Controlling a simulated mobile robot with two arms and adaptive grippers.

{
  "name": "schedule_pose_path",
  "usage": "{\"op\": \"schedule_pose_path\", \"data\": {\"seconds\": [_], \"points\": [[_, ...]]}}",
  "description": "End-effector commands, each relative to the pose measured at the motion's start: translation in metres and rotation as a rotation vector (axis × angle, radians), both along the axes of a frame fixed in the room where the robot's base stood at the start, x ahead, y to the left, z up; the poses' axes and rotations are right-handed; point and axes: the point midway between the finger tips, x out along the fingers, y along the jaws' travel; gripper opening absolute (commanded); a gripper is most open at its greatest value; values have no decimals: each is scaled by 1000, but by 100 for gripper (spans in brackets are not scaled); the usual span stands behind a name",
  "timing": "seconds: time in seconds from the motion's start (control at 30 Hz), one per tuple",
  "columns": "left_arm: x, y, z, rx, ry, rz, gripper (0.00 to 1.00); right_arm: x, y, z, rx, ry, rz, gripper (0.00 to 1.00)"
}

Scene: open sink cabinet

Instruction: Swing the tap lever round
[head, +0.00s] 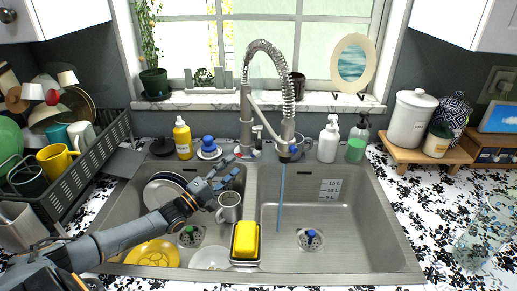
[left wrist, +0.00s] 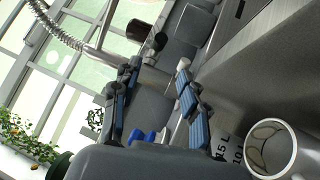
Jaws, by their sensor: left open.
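The tall metal tap (head: 246,115) with a spring neck stands behind the double sink. A blue stream (head: 281,195) runs from its spout into the right basin. A small lever with a red mark (head: 241,154) shows at the tap's base. My left gripper (head: 230,171) reaches over the left basin, just in front of the tap base. In the left wrist view the two blue-padded fingers of my left gripper (left wrist: 157,100) are apart, with nothing clearly held between them. I cannot tell whether a finger touches the lever. My right gripper is not in view.
A grey mug (head: 229,207), a yellow sponge (head: 245,239) in a holder and plates lie around the left basin. A yellow soap bottle (head: 182,138) and a blue-knobbed brush (head: 208,147) stand behind it. Dispensers (head: 328,139) stand right of the tap. The right basin is mostly clear.

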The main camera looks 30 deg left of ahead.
Motion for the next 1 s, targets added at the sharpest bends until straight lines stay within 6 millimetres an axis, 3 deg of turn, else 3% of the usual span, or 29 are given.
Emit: {"op": "schedule_pose_path", "data": {"seconds": [0.6,1.0], "points": [[99,-22,25,0,-5,0,44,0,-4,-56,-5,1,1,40],[120,-27,33,0,-1,-1,44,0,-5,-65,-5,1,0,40]]}}
